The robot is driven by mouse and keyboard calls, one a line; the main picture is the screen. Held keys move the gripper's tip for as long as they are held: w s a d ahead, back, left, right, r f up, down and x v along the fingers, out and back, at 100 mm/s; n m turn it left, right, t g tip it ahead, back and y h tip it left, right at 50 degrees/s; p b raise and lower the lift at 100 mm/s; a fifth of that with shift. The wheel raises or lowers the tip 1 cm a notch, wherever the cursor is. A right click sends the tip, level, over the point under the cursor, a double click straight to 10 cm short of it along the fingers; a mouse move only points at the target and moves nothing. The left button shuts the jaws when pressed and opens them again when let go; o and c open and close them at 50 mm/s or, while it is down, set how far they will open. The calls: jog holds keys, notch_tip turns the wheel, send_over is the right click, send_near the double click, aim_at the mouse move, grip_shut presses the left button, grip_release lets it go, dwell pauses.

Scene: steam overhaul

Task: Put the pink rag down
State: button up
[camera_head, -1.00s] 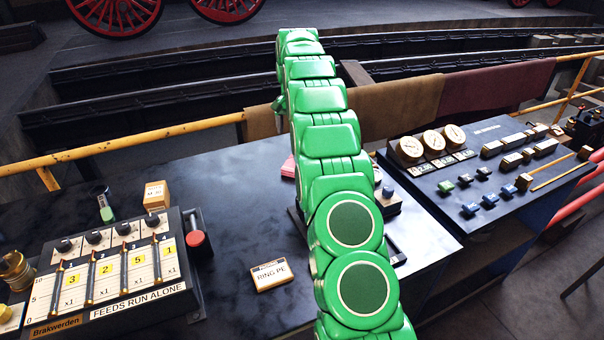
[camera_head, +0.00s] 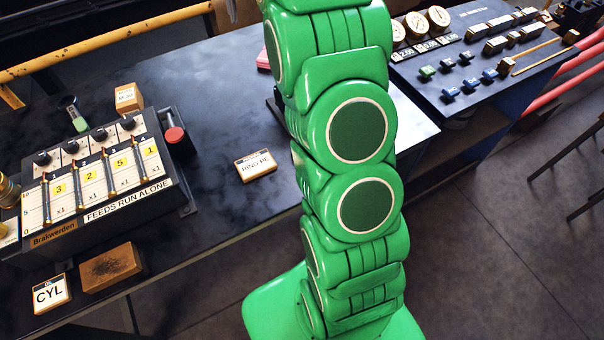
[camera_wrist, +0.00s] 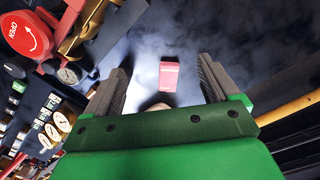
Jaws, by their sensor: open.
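A small pink block-like thing (camera_wrist: 168,77), which looks like the pink rag folded up, lies on the dark tabletop in the wrist view. A pale mark shows across its middle. In the head view only a pink edge (camera_head: 263,59) shows beside my green arm, which hides the rest. My gripper (camera_wrist: 161,66) is open, with its two dark ridged fingers on either side of the pink thing in the picture. The pink thing looks apart from both fingers, beyond their tips. My gripper is not visible in the head view.
A slider box (camera_head: 95,185), a RING PE label block (camera_head: 255,165), a CYL card (camera_head: 51,294) and a brown block (camera_head: 111,268) stand on the bench. A gauge panel (camera_head: 470,55) is at right. A red OPEN knob (camera_wrist: 27,37) is upper left in the wrist view.

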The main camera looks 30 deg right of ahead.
jog(key=s+a+r+n, duration=0.2)
jog(key=s+a, duration=0.2)
jog(key=s, duration=0.8)
jog(key=s+a+r+n, duration=0.2)
jog(key=s+a, duration=0.3)
jog(key=s, duration=0.7)
jog(key=s+a+f+n, duration=0.1)
jog(key=s+f, duration=0.2)
jog(key=s, duration=0.8)
jog(key=s+a+f+n+g, duration=0.1)
jog(key=s+f, duration=0.2)
jog(key=s, duration=0.9)
jog(key=shift+a, duration=0.35)
